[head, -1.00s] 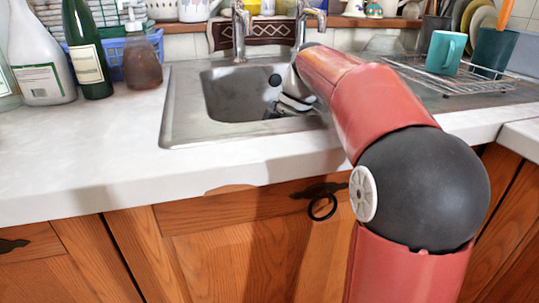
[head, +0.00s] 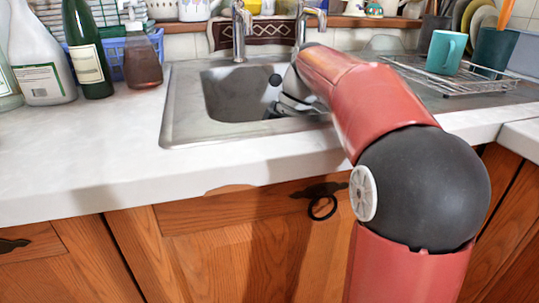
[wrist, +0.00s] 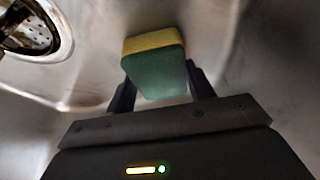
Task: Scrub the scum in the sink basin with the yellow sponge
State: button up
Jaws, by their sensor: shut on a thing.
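The sponge (wrist: 156,66) is between the two fingers of my gripper (wrist: 160,88) in the wrist view. It has a yellow layer and a green layer. My gripper is shut on it, inside the metal sink basin (head: 232,98). In the head view my red arm reaches into the right part of the basin, and the sponge and fingertips are hidden there. Whether the sponge touches the basin surface cannot be told. No scum shows clearly in either view.
The drain (wrist: 35,30) is at the upper left of the wrist view. Taps (head: 241,35) stand behind the basin. A green bottle (head: 88,55) and a soap bottle (head: 141,65) stand left. A dish rack (head: 465,75) with a teal mug (head: 445,52) stands right.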

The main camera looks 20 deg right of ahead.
jog(key=shift+w+p, duration=0.35)
jog(key=shift+p, duration=0.2)
jog(key=shift+d, duration=0.6)
jog(key=shift+a, duration=1.15)
jog(key=shift+d+f, duration=0.15)
jog(key=shift+d, duration=0.95)
jog(key=shift+a, duration=1.05)
jog(key=shift+w+d+r+p, duration=0.1)
jog(key=shift+d+r+p, duration=0.15)
jog(key=shift+d, duration=0.25)
jog(key=shift+w+f+p, duration=0.2)
jog(key=shift+w+p, duration=0.1)
jog(key=shift+w, duration=0.2)
jog(key=shift+s+f+b, duration=0.1)
jog(key=shift+s+b, duration=0.55)
jog(key=shift+s, duration=0.45)
jog(key=shift+w+r+p, duration=0.2)
jog(key=shift+w+p, duration=0.4)
jog(key=shift+w, duration=0.5)
jog(key=shift+s+b, duration=0.45)
jog(key=shift+s, duration=0.65)
jog(key=shift+w+f+p, duration=0.15)
jog(key=shift+w+p, duration=0.15)
jog(key=shift+w, duration=0.25)
